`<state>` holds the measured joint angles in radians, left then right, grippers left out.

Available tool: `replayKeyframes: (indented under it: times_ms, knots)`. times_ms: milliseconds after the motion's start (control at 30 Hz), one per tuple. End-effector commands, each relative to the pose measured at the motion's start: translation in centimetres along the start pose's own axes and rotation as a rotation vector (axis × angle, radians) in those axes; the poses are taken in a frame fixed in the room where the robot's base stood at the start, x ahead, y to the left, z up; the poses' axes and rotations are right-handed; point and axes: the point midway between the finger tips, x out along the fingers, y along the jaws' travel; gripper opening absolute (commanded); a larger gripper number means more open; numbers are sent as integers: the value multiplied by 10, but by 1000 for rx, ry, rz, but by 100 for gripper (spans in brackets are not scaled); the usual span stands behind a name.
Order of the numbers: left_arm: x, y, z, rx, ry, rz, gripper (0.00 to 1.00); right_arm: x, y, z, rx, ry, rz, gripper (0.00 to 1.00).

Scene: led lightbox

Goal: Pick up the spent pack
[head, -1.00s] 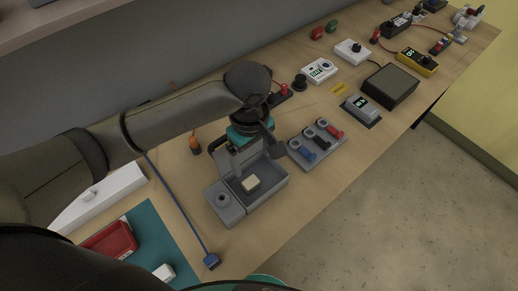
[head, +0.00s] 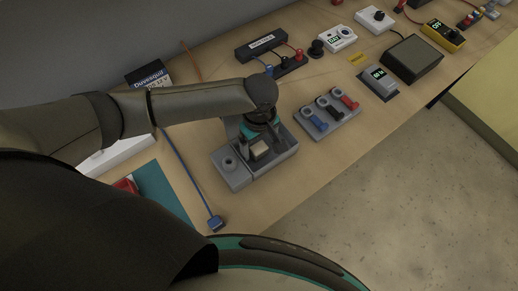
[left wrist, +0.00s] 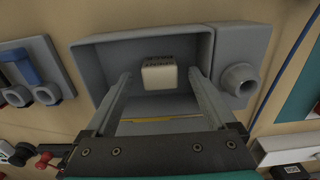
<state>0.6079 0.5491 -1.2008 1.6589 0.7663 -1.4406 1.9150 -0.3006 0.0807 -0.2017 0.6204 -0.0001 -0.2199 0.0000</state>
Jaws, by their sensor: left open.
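A small cream block (head: 260,150), which looks like the spent pack, sits in a grey open tray (head: 284,158) on the bench. In the left wrist view the block (left wrist: 159,75) lies inside the tray (left wrist: 90,62), with dark marking along its far edge. My left gripper (head: 258,141) is over the tray, pointing down. In the left wrist view its open fingers (left wrist: 159,78) reach toward the tray with the block between them, with a gap on each side. I cannot tell whether the tips are level with the block. My right gripper is not in view.
A grey round socket (left wrist: 239,79) adjoins the tray. A rack with blue, black and red clips (head: 328,112) stands to the right. A blue-ended cable (head: 215,223) lies at left, near a teal mat (head: 163,193). Meters and a dark box (head: 413,58) stand farther right.

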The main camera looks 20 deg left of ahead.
Motion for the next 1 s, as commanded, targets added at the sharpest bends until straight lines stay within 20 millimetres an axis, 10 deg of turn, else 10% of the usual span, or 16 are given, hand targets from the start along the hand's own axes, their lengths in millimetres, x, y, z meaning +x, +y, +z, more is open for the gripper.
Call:
replayKeyframes:
  times_ms: [433, 1000]
  knots:
    - [25, -1, -1, 1, 1, 1, 90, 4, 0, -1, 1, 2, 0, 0]
    - [25, -1, 0, 0, 0, 1, 27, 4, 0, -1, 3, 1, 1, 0]
